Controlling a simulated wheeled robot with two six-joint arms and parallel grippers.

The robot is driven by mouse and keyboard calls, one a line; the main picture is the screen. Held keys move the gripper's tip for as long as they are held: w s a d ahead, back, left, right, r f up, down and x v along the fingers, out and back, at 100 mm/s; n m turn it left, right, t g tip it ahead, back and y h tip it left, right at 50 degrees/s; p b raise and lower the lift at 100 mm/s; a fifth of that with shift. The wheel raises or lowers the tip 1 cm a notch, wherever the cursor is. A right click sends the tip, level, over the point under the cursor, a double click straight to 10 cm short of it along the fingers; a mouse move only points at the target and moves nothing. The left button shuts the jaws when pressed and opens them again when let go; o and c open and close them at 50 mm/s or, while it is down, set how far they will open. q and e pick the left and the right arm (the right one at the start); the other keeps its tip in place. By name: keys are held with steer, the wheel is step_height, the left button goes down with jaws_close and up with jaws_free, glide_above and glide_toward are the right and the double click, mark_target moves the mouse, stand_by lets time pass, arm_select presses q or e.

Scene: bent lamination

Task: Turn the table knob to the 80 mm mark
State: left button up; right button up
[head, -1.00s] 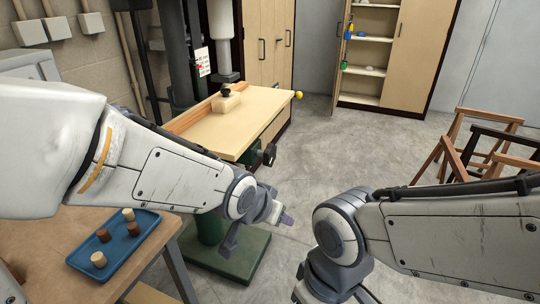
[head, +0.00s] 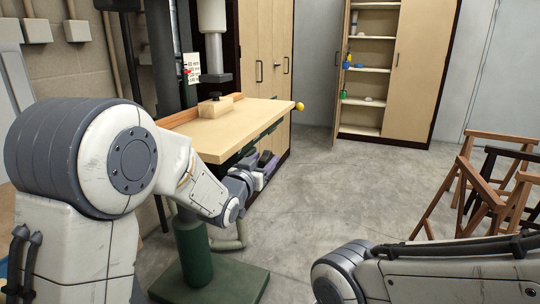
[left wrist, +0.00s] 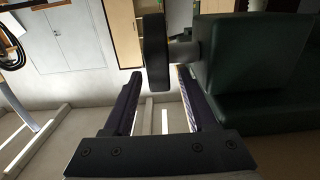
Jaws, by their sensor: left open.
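The table knob (left wrist: 154,53) is a dark round disc on a grey shaft, which enters a dark green block (left wrist: 262,50) in the left wrist view. In the head view the knob (head: 266,157) is partly hidden by my left gripper (head: 262,172) under the table's front edge. The left gripper (left wrist: 156,82) is open, its fingertips on either side of the knob's lower part; I cannot tell whether they touch it. The machine table (head: 235,120) is pale wood. A scale card (head: 192,68) with mm marks and a red pointer hangs on the column behind. My right gripper is out of view.
A wooden block with a small dark knob (head: 214,104) sits on the table by a wooden fence (head: 185,115). A yellow ball (head: 300,106) is at the table's right corner. The floor between is clear.

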arm_select(q)
steer(key=shift+x, duration=2.65)
